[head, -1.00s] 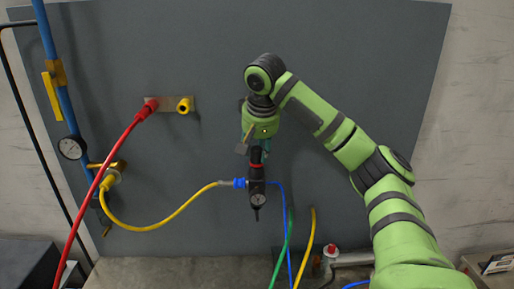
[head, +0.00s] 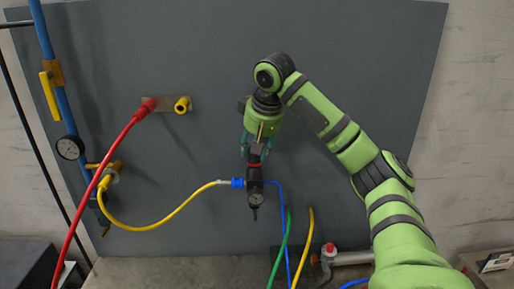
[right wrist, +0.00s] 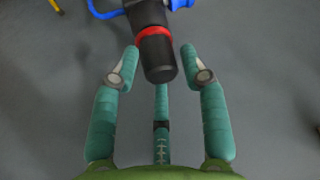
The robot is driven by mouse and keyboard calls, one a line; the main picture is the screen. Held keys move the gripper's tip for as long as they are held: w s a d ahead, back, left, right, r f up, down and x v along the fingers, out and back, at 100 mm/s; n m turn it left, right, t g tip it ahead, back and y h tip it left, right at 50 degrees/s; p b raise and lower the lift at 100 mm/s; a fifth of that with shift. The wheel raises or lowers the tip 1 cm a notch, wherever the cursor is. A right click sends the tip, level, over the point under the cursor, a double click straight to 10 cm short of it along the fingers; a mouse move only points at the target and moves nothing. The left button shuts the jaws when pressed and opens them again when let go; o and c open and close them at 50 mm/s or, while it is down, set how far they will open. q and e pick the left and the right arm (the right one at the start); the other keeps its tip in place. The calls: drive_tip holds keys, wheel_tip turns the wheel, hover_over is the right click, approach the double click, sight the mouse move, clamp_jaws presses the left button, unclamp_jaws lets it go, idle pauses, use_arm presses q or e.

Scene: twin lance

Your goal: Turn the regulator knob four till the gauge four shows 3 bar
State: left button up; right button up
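The regulator (head: 254,183) is a black upright body on the grey panel, with a red ring below its black knob (head: 254,152). Its small round gauge (head: 256,198) faces out below; its reading is too small to tell. My right gripper (head: 255,157) reaches down to the knob from above. In the right wrist view, the knob (right wrist: 158,58) pokes between the spread fingertips of the right gripper (right wrist: 159,52), with gaps visible on both sides. A third finger shows behind the knob. The left gripper is in neither view.
A yellow hose (head: 165,220) and a blue hose (head: 282,205) join the regulator at its sides. A red hose (head: 92,190) runs at left to a plate with a yellow fitting (head: 182,105). A blue pipe carries another gauge (head: 69,147). Green and yellow hoses hang below right.

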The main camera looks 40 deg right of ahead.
drive_tip(key=shift+w+f, duration=0.1)
drive_tip(key=shift+w, duration=0.05)
drive_tip(key=shift+r, duration=0.25)
drive_tip(key=v, duration=1.1)
drive_tip(key=shift+r, duration=0.3)
